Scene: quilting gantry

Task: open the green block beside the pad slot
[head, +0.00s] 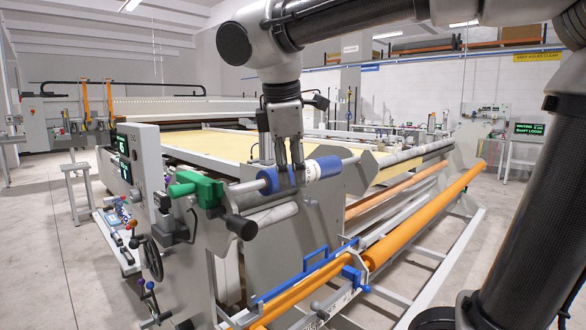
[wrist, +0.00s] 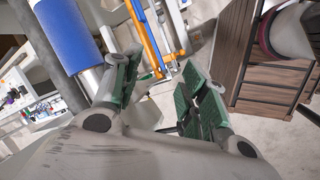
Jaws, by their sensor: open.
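The green block (head: 196,188) sits at the near end of the gantry's roller, at the left of the head view, with a dark grey lever-like part at its right. I cannot pick it out in the wrist view, nor tell whether it is open or shut. My gripper (head: 290,167) points down, to the right of the block, over or beside the blue-banded roller end (head: 322,168); whether it touches is unclear. In the wrist view my gripper (wrist: 158,75) has its green-padded fingers apart with nothing between them. The pad slot is not clearly seen.
A blue-covered cylinder (wrist: 66,32) lies close left of the fingers. An orange roller (head: 425,215) and a blue bracket (head: 318,262) are lower right. A control panel (head: 138,165) stands left of the block. Bare floor (head: 40,240) lies farther left.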

